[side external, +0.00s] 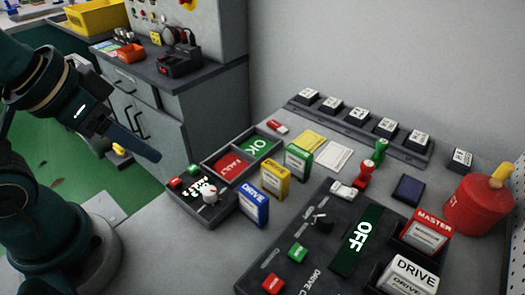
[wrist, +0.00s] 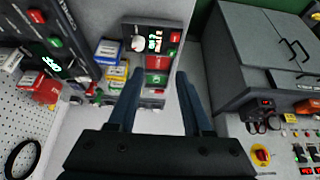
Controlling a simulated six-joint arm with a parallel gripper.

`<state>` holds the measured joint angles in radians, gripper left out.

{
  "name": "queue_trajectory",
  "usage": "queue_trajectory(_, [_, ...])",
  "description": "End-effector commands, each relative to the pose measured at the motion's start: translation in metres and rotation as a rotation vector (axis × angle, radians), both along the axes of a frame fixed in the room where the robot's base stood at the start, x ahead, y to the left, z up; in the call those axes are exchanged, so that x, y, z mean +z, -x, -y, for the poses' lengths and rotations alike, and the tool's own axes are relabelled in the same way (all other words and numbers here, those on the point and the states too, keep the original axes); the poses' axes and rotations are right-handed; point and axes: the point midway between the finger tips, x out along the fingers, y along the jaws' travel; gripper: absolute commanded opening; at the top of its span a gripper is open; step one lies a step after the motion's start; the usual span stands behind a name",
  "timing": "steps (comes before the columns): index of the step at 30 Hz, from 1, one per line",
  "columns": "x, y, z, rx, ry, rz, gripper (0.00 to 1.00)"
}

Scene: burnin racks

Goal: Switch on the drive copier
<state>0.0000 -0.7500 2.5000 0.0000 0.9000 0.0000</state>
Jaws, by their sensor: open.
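The drive copier (side external: 262,255) is a dark panel at the lower middle of the side view, its lettering partly cut off. Its screen (side external: 357,238) reads OFF. It has a green button (side external: 298,253), a red button (side external: 273,283) and a black knob or switch (side external: 319,221). A red MASTER unit (side external: 432,222) and a white DRIVE unit (side external: 414,272) stand in its slots. In the wrist view, the copier's screen (wrist: 53,65) is at the upper left. My gripper (side external: 155,156) is open and empty, above and left of the copier, apart from it; its fingers also show in the wrist view (wrist: 160,75).
A tester (side external: 222,212) with a white knob and FAULT and OK bins lies between my gripper and the copier. Blue (side external: 254,205), yellow (side external: 275,179) and green (side external: 298,162) drives stand beside it. A red canister (side external: 478,206) is at right. A grey cabinet (side external: 190,110) stands behind.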

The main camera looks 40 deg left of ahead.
Motion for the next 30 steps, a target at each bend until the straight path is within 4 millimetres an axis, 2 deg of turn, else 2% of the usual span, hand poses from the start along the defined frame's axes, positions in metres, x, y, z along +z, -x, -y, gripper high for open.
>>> queue_trajectory(2, [0.000, 0.000, 0.000, 0.000, 0.000, 0.000, 0.50])
queue_trajectory(5, [0.000, 0.000, 0.000, 0.006, 0.003, 0.000, 0.16])
queue_trajectory(6, [0.000, 0.000, 0.000, 0.017, 0.009, 0.000, 0.00])
queue_trajectory(11, [0.006, -0.006, -0.006, 0.136, 0.045, 0.031, 0.00])
queue_trajectory(15, [0.029, -0.029, -0.018, 0.297, 0.070, 0.109, 0.00])
queue_trajectory(19, [0.049, -0.062, -0.015, 0.383, 0.095, 0.173, 0.00])
queue_trajectory(23, [0.062, -0.094, 0.000, 0.416, 0.122, 0.227, 0.00])
queue_trajectory(26, [0.069, -0.117, 0.019, 0.416, 0.143, 0.264, 0.00])
queue_trajectory(30, [0.071, -0.145, 0.057, 0.389, 0.174, 0.305, 0.00])
